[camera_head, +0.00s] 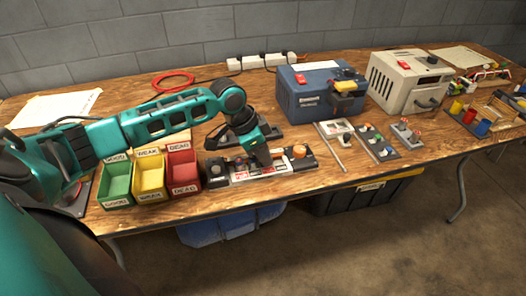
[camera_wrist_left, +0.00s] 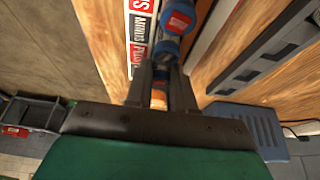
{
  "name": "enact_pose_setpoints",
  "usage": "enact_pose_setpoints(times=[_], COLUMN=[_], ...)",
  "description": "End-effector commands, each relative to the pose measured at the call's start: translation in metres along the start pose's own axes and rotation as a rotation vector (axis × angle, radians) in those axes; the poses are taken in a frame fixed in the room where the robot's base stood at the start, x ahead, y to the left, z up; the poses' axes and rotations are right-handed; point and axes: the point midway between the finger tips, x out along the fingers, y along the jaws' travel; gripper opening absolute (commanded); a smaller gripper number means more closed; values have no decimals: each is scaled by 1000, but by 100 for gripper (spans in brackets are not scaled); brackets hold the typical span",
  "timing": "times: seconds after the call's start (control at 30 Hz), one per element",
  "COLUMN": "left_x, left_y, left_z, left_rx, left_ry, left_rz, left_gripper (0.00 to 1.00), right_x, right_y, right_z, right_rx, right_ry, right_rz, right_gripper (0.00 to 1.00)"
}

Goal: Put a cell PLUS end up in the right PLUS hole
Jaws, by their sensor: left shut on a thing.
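My left gripper (camera_head: 262,162) reaches down over the charger board (camera_head: 285,175), which lies near the table's front edge. In the left wrist view the gripper (camera_wrist_left: 160,85) is shut on what looks like a blue cell (camera_wrist_left: 166,48), mostly hidden between the fingers. Another round blue part with a red face (camera_wrist_left: 179,18) shows just beyond it. A white and red label strip (camera_wrist_left: 141,35) with PLUS and MINUS lettering runs beside them. I cannot tell which end of the cell is up, nor whether it touches a hole. My right gripper is not in view.
Green (camera_head: 117,185), yellow (camera_head: 151,180) and red (camera_head: 183,172) bins stand left of the board. A blue box (camera_head: 300,100) and a beige machine (camera_head: 395,85) stand behind to the right. Small trays with parts (camera_head: 378,148) lie right of the board. Bare wood lies between.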

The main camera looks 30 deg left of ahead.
Motion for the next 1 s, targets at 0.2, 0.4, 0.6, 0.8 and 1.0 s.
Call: enact_pose_setpoints(times=[0.2, 0.4, 0.6, 0.8, 1.0], left_x=[0, 0, 2, 3, 5], left_y=[0, 0, 0, 0, 0], left_z=[0, 0, 1, 2, 2], left_rx=[0, -1, -1, -1, 0], left_ry=[0, 0, -1, -1, 0], left_rz=[0, 0, 0, 0, 0], left_gripper=[0, 0, 0, 0, 0], right_x=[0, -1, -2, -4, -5], right_y=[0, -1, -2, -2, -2], right_z=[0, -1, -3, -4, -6], right_rx=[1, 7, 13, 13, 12], right_ry=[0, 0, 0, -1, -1], right_rz=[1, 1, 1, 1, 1], right_gripper=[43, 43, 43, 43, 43])
